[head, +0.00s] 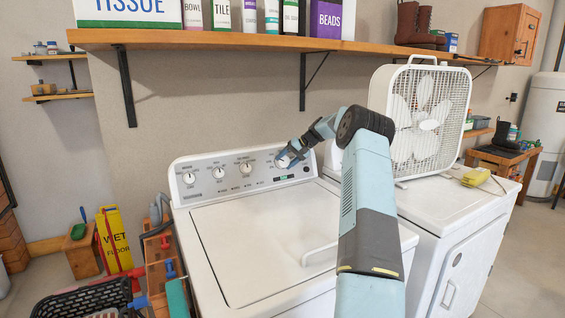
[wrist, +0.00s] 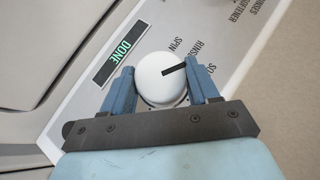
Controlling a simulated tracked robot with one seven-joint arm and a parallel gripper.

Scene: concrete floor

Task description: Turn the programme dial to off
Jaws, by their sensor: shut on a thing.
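The programme dial (wrist: 158,80) is a round white knob with a black pointer line, at the right end of the washer's control panel (head: 215,182). In the wrist view the line points to the upper right, near a label starting "SO". The labels "SPIN" and "RINSE" are beside it; I cannot see an off mark. My gripper (wrist: 162,88) is shut on the dial, with one blue finger on each side. In the head view my gripper (head: 293,153) is at the panel and partly covers the dial (head: 282,161). A small display (wrist: 119,63) reads "DONE".
Three other white dials (head: 218,172) sit left on the panel. A box fan (head: 425,110) stands on the dryer at right, with a yellow object (head: 476,177) near it. A wooden shelf (head: 220,40) with boxes and bottles hangs above. The washer lid (head: 255,235) is clear.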

